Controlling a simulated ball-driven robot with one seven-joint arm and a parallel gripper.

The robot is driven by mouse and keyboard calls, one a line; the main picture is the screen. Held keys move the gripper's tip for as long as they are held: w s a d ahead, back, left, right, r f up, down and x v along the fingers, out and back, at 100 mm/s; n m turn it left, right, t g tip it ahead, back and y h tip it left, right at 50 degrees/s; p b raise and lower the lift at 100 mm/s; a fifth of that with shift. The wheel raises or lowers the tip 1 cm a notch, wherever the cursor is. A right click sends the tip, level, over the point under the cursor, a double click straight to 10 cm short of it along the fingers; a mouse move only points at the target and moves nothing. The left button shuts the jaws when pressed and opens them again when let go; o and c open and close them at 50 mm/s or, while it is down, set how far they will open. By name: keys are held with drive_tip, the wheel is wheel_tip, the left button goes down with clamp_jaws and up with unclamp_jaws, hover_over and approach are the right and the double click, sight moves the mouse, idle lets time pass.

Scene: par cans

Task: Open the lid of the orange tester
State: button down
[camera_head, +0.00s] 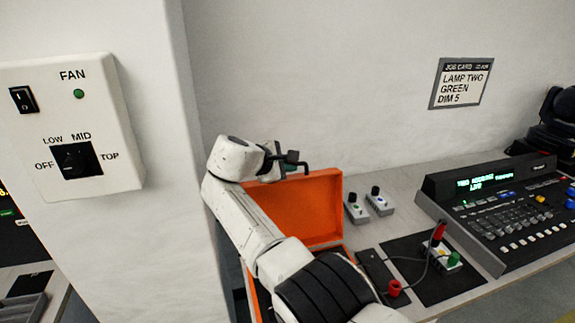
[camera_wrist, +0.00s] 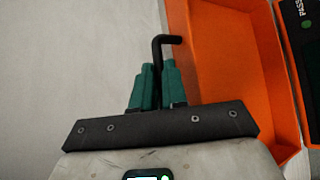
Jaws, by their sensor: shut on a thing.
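The orange tester's lid (camera_head: 318,200) stands raised, nearly upright, behind my arm in the head view. Its hollow inner side faces the camera. In the wrist view the lid (camera_wrist: 220,55) fills the right half. My gripper (camera_wrist: 158,70), with teal fingers, is shut on a black bent handle (camera_wrist: 168,39) beside the lid. In the head view my gripper (camera_head: 284,166) is at the lid's upper left edge. The tester's dark panel (camera_wrist: 307,35), with PASS lettering and a green light, shows at the right edge of the wrist view. My arm hides most of the tester's body.
A black mat (camera_head: 435,287) holds a box with red and green plugs. A lighting console (camera_head: 505,215) stands at the right. A wall pillar with a FAN box (camera_head: 75,125) is at the left.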

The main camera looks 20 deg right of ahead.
drive_tip(key=shift+w+r, duration=0.15)
drive_tip(key=shift+r, duration=0.25)
drive_tip(key=c, duration=1.4)
unclamp_jaws()
drive_tip(key=shift+o, duration=1.2)
drive_tip(key=shift+f, duration=0.15)
drive_tip(key=shift+a, duration=0.1)
drive_tip(key=b+v, duration=0.1)
drive_tip(key=v, duration=0.9)
drive_tip(key=shift+s+a, duration=0.2)
drive_tip(key=shift+s, duration=0.15)
drive_tip(key=shift+a, duration=0.1)
